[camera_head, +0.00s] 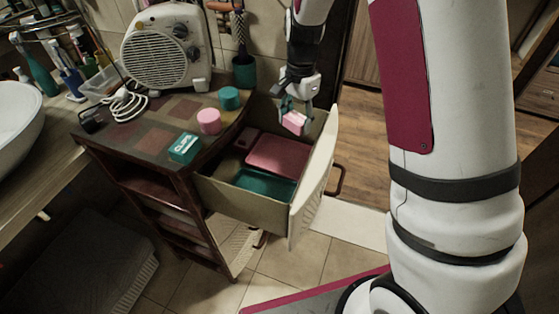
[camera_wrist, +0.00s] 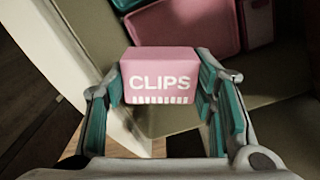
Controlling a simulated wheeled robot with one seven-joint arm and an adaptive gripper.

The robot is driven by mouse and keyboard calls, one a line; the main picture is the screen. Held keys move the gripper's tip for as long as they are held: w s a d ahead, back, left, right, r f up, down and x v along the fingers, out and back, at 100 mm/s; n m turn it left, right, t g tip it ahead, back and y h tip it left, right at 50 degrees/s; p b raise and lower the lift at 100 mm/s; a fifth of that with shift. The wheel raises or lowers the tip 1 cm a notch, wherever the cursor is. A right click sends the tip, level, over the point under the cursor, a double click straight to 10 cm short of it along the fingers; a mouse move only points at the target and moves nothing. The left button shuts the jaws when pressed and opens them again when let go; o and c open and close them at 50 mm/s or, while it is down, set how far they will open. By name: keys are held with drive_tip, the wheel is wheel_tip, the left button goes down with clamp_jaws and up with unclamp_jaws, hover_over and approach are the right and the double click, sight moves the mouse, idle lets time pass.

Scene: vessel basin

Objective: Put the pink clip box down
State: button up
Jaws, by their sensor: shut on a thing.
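The pink clip box (camera_wrist: 160,76), lettered "CLIPS", sits between the teal-padded fingers of my gripper (camera_wrist: 163,105) in the wrist view. In the head view my gripper (camera_head: 293,112) is shut on the pink clip box (camera_head: 294,123) and holds it over the right part of the open drawer (camera_head: 237,199). The drawer holds a pink tray (camera_head: 279,156) and a teal tray (camera_head: 264,185). Part of the pink tray (camera_wrist: 197,22) shows beyond the box in the wrist view. A smaller pink compartment (camera_head: 244,138) lies beside it.
On the cabinet top (camera_head: 137,143) stand a teal clip box (camera_head: 185,148), a pink round container (camera_head: 209,121), a teal round container (camera_head: 229,98) and a white fan heater (camera_head: 166,48). The drawer's raised front panel (camera_head: 313,180) stands close to the right of my gripper.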

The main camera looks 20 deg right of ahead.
sight(295, 163)
drive_tip(key=f+m+b, duration=0.1)
drive_tip(key=m+b, duration=0.1)
drive_tip(key=w+f+m+b, duration=0.1)
drive_tip(key=m, duration=0.1)
drive_tip(key=f+m+b, duration=0.1)
drive_tip(key=m+b, duration=0.1)
drive_tip(key=shift+w+d+f+m+b, duration=0.2)
drive_tip(key=shift+w+f+m+b, duration=0.05)
drive_tip(key=shift+f+m+b, duration=0.1)
drive_tip(key=f+m+b, duration=0.2)
drive_tip(key=f, duration=0.2)
drive_tip(key=f+m+b, duration=0.2)
drive_tip(key=f+b, duration=0.1)
drive_tip(key=f, duration=0.1)
drive_tip(key=f+m+b, duration=0.2)
drive_tip(key=f+m, duration=0.1)
drive_tip(key=f, duration=0.1)
drive_tip(key=shift+d+f+b, duration=0.25)
drive_tip(key=shift+f+b, duration=0.1)
drive_tip(key=shift+f, duration=0.05)
drive_tip(key=shift+f, duration=0.1)
drive_tip(key=o, duration=1.1)
